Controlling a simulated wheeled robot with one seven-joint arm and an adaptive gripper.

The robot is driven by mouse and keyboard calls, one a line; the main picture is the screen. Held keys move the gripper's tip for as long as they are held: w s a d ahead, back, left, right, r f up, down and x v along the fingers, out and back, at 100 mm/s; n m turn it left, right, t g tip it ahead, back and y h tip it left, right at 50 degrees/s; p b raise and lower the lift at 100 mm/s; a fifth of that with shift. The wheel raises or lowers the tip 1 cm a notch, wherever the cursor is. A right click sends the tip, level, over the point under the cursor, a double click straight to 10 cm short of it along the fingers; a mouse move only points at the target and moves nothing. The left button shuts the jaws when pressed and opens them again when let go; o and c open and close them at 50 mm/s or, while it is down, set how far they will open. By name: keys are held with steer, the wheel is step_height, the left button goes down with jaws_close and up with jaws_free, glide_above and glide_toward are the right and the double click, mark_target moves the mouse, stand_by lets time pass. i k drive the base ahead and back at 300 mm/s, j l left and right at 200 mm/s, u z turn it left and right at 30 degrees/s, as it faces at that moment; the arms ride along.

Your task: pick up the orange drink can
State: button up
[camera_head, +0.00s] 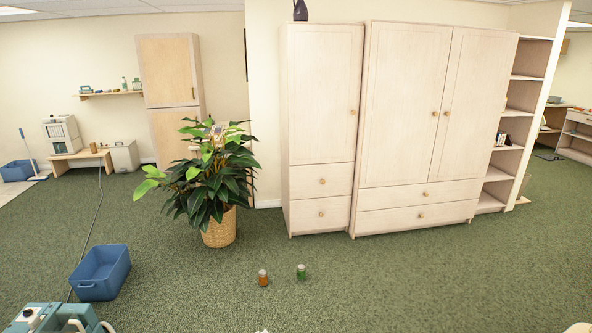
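A small orange can-shaped object (263,279) with a pale top stands upright on the green carpet, low and left of centre in the head view. It is the only orange thing of that kind that I see, and it is too small to read a label. A similar small green one (301,273) stands a little to its right, with a gap between them. Nothing covers either one.
A blue bin (101,274) and a teal-and-white device (54,318) are at the lower left. A potted plant (218,230) stands behind the can, left of pale wardrobes (405,110). A cord (88,235) crosses the left carpet. Carpet at the right is clear.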

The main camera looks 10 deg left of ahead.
mark_target(261, 275)
steer(key=i+j+u, duration=0.15)
steer(key=i+u, duration=0.15)
steer(key=i, duration=0.7)
steer(key=i+u, duration=0.3)
steer(key=i, duration=0.7)
steer(key=i+l+u, duration=0.4)
steer(key=i, duration=0.45)
steer(key=i+l+u, duration=0.4)
steer(key=i, duration=0.35)
steer(key=i+l+u, duration=0.4)
steer(key=i+l, duration=0.3)
steer(key=l, duration=0.25)
